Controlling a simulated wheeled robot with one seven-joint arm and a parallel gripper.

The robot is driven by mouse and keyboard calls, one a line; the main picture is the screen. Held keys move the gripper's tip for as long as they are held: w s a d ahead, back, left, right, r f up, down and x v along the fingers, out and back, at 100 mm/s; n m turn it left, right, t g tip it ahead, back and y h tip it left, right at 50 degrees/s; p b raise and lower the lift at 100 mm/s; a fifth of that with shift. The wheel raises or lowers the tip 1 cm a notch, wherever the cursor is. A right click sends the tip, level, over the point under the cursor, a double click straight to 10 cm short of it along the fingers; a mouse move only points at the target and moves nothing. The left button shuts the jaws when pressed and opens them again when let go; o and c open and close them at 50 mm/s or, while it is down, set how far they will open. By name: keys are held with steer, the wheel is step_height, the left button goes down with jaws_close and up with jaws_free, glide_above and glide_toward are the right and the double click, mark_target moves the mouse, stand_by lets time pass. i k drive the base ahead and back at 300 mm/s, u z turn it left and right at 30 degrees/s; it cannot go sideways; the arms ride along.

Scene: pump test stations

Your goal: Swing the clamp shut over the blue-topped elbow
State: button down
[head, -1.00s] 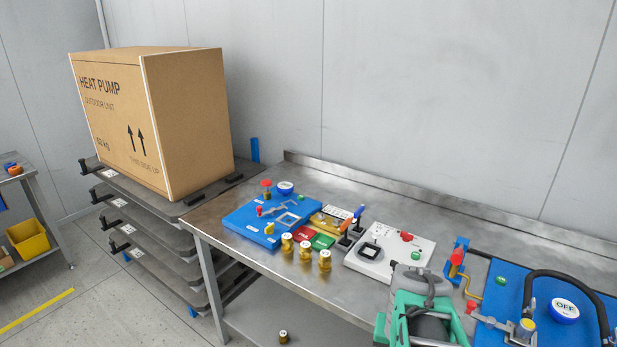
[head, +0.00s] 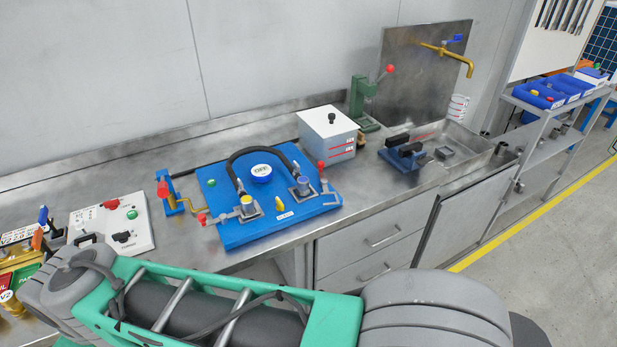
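The blue-topped elbow (head: 302,184) stands at the right of a blue test board (head: 225,238) on the steel bench. A black hose arches from it to a yellow-topped elbow (head: 247,202) at the left. A grey clamp part with a red tip (head: 321,165) stands beside the blue-topped elbow; I cannot tell how far it is swung. Another clamp lever with a red tip (head: 202,218) reaches left from the yellow-topped elbow. My gripper is out of view; only my green and grey arm links cross the bottom.
A white round OFF sign on a blue base (head: 261,172) sits under the hose. A white box (head: 328,137) stands behind right, before a green press (head: 362,105) and a sink (head: 470,143). A white switch panel (head: 112,224) lies left.

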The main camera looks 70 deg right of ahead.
mark_target(321, 165)
steer(key=z, duration=2.1)
steer(key=k, duration=1.1)
steer(key=z, duration=0.5)
steer(key=i, duration=1.8)
steer(key=u, duration=0.75)
